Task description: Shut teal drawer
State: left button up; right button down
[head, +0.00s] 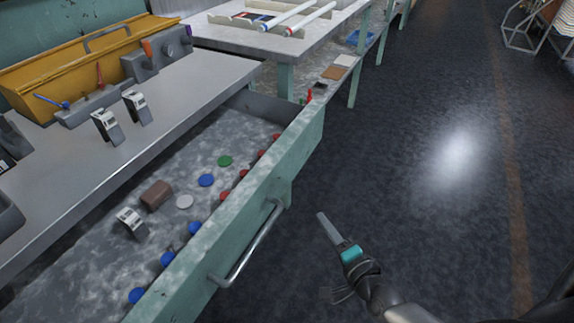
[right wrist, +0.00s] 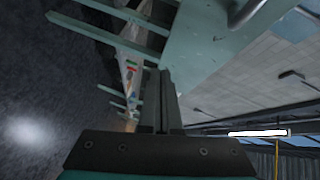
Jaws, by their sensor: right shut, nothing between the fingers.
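The teal drawer (head: 262,198) is pulled far out from under the grey workbench (head: 198,92). Its bar handle (head: 248,245) is on the front panel. Inside lie several blue, red, green and white caps, a brown block (head: 156,194) and a small grey-white device (head: 131,222). My right gripper (head: 323,219) is shut and empty, in front of the drawer and to the right of the handle, apart from it. In the right wrist view, the shut fingers (right wrist: 160,84) point toward the teal front panel (right wrist: 225,40), with part of the handle at the top. My left gripper is not in view.
A yellow toolbox (head: 80,70) and several small devices stand on the workbench. A second table (head: 270,38) with a tray of glass tubes stands behind. The dark floor (head: 430,150) to the right of the drawer is clear. A metal rack is at the far upper right.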

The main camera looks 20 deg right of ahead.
notch_tip(320, 180, up, 5)
jog(key=w+d+m+t+h, duration=0.1)
jog(key=d+m+t+h, duration=0.1)
jog(key=m, duration=0.2)
jog(key=b, duration=0.2)
send_near(299, 155)
jog(key=w+d, duration=0.2)
jog(key=d, duration=0.1)
jog(key=w+a, duration=0.2)
jog(key=w, duration=0.1)
jog(key=shift+m, duration=0.3)
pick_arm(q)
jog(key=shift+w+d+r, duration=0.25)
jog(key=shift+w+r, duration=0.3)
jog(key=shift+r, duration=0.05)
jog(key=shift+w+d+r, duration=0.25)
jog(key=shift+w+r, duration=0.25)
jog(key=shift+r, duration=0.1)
pick_arm(e)
jog(key=shift+w+a, duration=0.35)
jog(key=shift+w, duration=0.05)
